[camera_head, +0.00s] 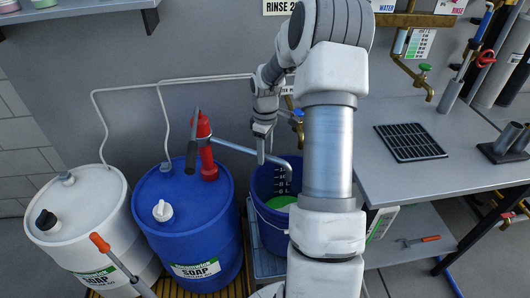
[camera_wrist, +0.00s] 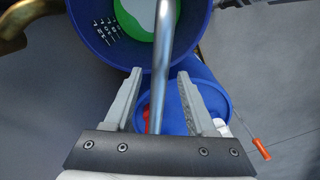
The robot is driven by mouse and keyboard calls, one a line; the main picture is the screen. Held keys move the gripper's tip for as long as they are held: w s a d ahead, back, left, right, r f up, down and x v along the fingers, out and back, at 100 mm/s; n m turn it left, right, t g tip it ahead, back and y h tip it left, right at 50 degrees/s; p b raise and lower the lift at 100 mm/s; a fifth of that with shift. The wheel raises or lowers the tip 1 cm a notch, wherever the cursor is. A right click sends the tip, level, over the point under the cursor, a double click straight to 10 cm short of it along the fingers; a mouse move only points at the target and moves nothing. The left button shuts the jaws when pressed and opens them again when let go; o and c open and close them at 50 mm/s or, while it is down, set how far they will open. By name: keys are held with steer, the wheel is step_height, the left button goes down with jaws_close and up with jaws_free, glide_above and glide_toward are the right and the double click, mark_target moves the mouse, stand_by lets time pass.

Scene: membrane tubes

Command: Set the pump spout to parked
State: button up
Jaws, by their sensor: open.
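The pump spout (camera_head: 232,146) is a grey metal pipe running right from the red pump (camera_head: 206,150) on the blue soap drum (camera_head: 190,215). Its bent end hangs over the blue bucket (camera_head: 268,228), which holds green liquid (camera_head: 281,201). In the wrist view the spout (camera_wrist: 162,55) passes between my gripper's fingers (camera_wrist: 161,74), with a gap on both sides. My gripper (camera_head: 264,150) is open and points down at the spout in the head view. I cannot tell how deep the pipe sits between the fingers. The red pump is mostly hidden in the wrist view.
A white drum (camera_head: 75,228) stands left of the blue one, with an orange-handled tool (camera_head: 118,262) in front. White hoses (camera_head: 160,78) run along the wall behind. A grey table (camera_head: 450,150) with a black rack (camera_head: 409,142) is at right. A brass tap (camera_head: 414,76) hangs above it.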

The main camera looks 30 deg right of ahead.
steer(key=shift+f, duration=0.15)
jaws_close()
stand_by(1.4)
